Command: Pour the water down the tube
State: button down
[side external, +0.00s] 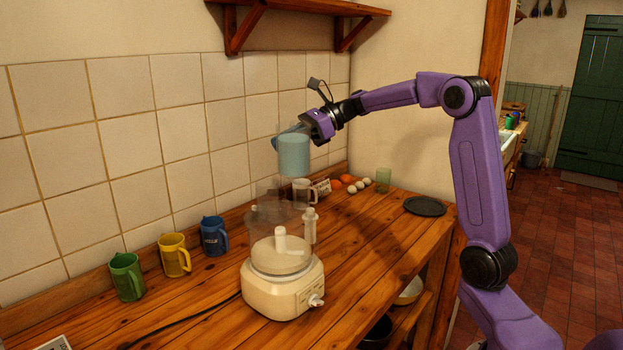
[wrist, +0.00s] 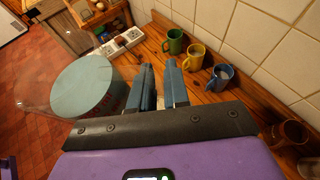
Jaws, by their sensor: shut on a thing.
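My gripper (side external: 300,130) is shut on a clear jug holding pale blue water (side external: 293,155). The jug hangs roughly upright above the food processor (side external: 283,288). In the wrist view the gripper's fingers (wrist: 159,72) are close together, with the water (wrist: 82,88) showing as a pale disc to their left. The processor has a cream base, a white centre post and a clear upper part (side external: 268,212). A clear tube-like shape (side external: 268,188) rises from it, below and slightly left of the jug; its outline is faint. The grip point on the jug is hard to make out.
Green (side external: 126,277), yellow (side external: 174,255) and blue (side external: 214,236) mugs stand along the tiled wall at left.

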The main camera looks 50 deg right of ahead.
jog(key=w+t+h, duration=0.1)
jog(key=w+r+m+t+h, duration=0.1)
jog(key=w, duration=0.1)
jog(key=w+r, duration=0.1)
jog(key=w, duration=0.1)
jog(key=shift+w+r+t+h, duration=0.1)
jog(key=shift+t+h, duration=0.3)
jog(key=shift+w+d+r, duration=0.1)
jog(key=shift+d+r, duration=0.2)
jog(key=shift+r, duration=0.15)
dwell(0.4)
jog(key=shift+d+r+n+t+h, duration=0.1)
jog(key=shift+r+n+t+h, duration=0.3)
jog(key=shift+r+n+h, duration=0.35)
dwell(1.7)
dwell(0.5)
jog(key=shift+r+n, duration=0.25)
jog(key=shift+n, duration=0.1)
jog(key=shift+r+n+t+h, duration=0.45)
jog(key=shift+n+t+h, duration=0.1)
jog(key=shift+n, duration=0.15)
dwell(2.2)
